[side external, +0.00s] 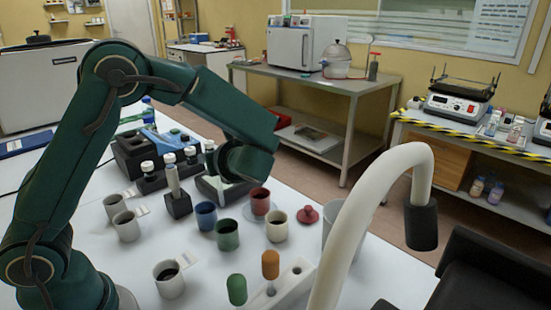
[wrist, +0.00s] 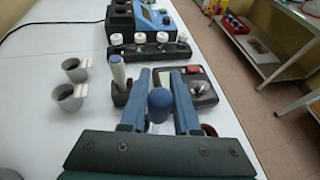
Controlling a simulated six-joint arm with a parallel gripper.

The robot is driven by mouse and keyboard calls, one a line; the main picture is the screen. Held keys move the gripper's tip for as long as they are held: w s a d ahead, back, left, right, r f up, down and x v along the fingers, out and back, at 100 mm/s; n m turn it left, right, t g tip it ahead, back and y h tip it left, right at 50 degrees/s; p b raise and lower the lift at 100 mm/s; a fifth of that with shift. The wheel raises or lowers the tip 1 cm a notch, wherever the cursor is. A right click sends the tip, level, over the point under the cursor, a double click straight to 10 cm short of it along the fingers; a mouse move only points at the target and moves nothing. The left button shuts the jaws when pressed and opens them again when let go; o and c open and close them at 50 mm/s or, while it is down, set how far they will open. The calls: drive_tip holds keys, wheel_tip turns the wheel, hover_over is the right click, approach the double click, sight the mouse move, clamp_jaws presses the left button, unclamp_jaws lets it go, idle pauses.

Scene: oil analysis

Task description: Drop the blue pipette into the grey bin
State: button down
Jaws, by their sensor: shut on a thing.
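The blue pipette's rounded blue bulb (wrist: 160,103) sits between the two fingers of my gripper (wrist: 161,98) in the wrist view. My gripper is shut on it. In the side view my gripper (side external: 238,163) is above the white table, behind the coloured cups. I cannot make out the pipette there. A light grey, bin-like container (side external: 327,236) stands at the right of the table, partly hidden by a thick white curved pipe; it is probably the grey bin. Its inside is not visible. My gripper is left of it and farther back.
Blue (side external: 206,216), green (side external: 228,236), red (side external: 260,202) and cream (side external: 277,230) cups stand between my gripper and the front. A white rack (side external: 290,287) holds green (side external: 237,289) and orange (side external: 270,264) pipettes. The white curved pipe (side external: 352,210) rises beside the container.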

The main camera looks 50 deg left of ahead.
wheel_tip(320, 180, up, 4)
drive_tip(key=shift+f, duration=0.1)
idle(0.4)
drive_tip(key=w+d+r+m+t+h, duration=0.4)
drive_tip(key=w+d, duration=0.3)
drive_tip(key=d, duration=0.5)
drive_tip(key=w+d+r+m+t+h, duration=0.2)
drive_tip(key=w+d+r+m+t, duration=0.4)
drive_tip(key=d, duration=0.6)
wheel_tip(320, 180, down, 18)
drive_tip(key=w+n+g, duration=0.1)
drive_tip(key=shift+r+g, duration=0.25)
drive_tip(key=shift+g, duration=0.05)
drive_tip(key=shift+w, duration=0.15)
drive_tip(key=c, duration=0.6)
unclamp_jaws()
